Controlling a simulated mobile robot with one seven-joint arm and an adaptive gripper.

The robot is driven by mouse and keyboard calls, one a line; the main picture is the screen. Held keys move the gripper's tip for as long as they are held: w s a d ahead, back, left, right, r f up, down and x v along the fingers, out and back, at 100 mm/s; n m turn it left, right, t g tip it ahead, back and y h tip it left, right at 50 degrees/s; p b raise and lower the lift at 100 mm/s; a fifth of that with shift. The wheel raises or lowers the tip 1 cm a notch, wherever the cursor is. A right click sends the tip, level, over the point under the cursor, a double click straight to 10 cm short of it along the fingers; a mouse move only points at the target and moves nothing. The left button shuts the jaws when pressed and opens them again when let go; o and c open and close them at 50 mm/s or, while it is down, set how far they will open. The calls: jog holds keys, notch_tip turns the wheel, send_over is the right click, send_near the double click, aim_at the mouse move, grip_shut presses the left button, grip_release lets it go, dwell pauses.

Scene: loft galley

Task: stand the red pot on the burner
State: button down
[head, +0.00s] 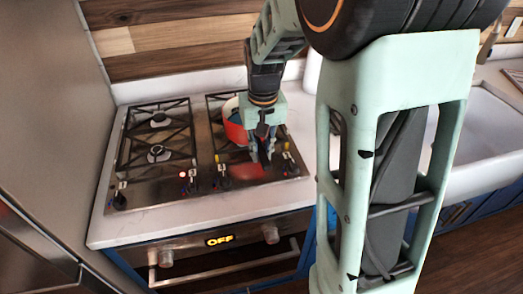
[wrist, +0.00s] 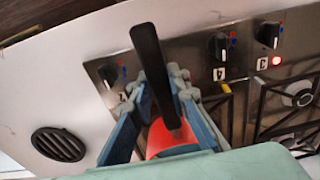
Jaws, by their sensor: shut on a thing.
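The red pot (head: 235,130) is over the right side of the stove, partly hidden behind my gripper (head: 262,154). In the wrist view my gripper (wrist: 165,112) is shut on the pot's long black handle (wrist: 147,55), with a blue finger on either side of it. A piece of the red body (wrist: 160,138) shows between the fingers. The right grate (head: 215,104) is partly hidden by the pot and my arm. I cannot tell whether the pot's base touches it.
The left grate (head: 158,145) is empty. Knobs line the stove's front, and a red light (head: 183,174) glows there, beside a knob (wrist: 268,35) in the wrist view. The oven display (head: 220,240) reads OFF. A white sink (head: 480,130) is at right.

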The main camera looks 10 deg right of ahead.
jog(key=c, duration=1.7)
grip_release()
jog(key=shift+w+f, duration=0.2)
jog(key=shift+c, duration=0.2)
jog(key=shift+s, duration=0.15)
jog(key=shift+r, duration=0.1)
